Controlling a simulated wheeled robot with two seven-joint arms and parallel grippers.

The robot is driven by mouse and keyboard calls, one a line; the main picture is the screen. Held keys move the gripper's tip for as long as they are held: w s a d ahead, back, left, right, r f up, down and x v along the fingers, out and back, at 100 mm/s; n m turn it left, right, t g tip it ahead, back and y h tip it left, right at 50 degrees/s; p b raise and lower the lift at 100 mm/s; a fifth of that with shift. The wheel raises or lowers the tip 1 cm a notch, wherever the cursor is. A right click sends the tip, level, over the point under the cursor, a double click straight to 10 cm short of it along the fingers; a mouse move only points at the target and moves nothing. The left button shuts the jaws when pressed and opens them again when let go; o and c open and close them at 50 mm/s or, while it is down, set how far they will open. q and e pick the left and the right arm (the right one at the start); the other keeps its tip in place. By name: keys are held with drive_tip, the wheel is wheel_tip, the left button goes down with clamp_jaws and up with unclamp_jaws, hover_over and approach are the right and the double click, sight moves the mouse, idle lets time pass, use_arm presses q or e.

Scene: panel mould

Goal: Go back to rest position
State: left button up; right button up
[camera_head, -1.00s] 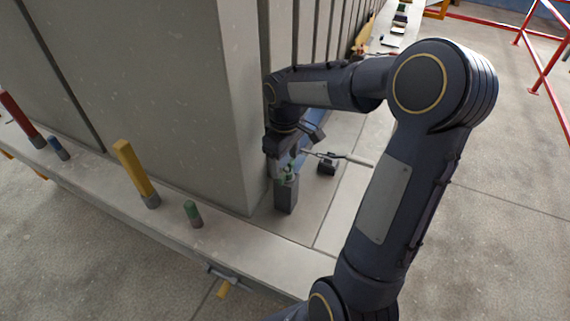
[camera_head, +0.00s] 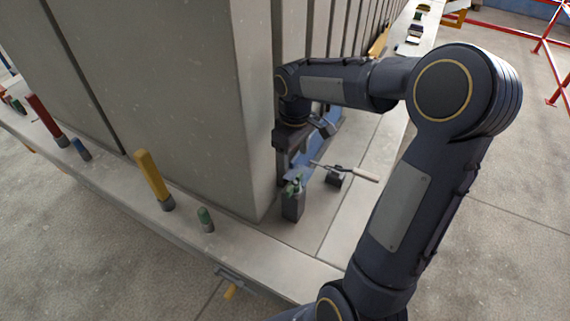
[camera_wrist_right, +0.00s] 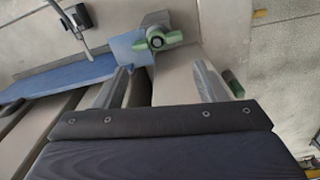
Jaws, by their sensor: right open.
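My right gripper (camera_head: 290,170) points down beside the corner of the big grey panel block (camera_head: 180,100), just above a dark grey post with a green wing-shaped top (camera_head: 293,200). In the right wrist view its two fingers (camera_wrist_right: 165,85) are apart with nothing between them. The green wing top (camera_wrist_right: 158,38) lies a little beyond the fingertips, by a blue-grey plate (camera_wrist_right: 130,46). My right arm bends across the right half of the head view. My left gripper is not in view.
A tool with a pale handle (camera_head: 350,172) lies right of the post. Red railings (camera_head: 540,45) stand at the far right.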

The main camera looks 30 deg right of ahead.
drive_tip(key=shift+r, duration=0.35)
drive_tip(key=s+a+m+t+y+b, duration=0.1)
drive_tip(key=s+a+m+t+y, duration=0.1)
drive_tip(key=s+a, duration=0.4)
drive_tip(key=s+a+m+t+y+b, duration=0.1)
drive_tip(key=s+a, duration=0.5)
drive_tip(key=s, duration=0.6)
drive_tip(key=shift+a+r+m+t+y+b, duration=0.2)
drive_tip(key=shift+r+m+t+y+b, duration=0.25)
drive_tip(key=shift+m+t, duration=0.7)
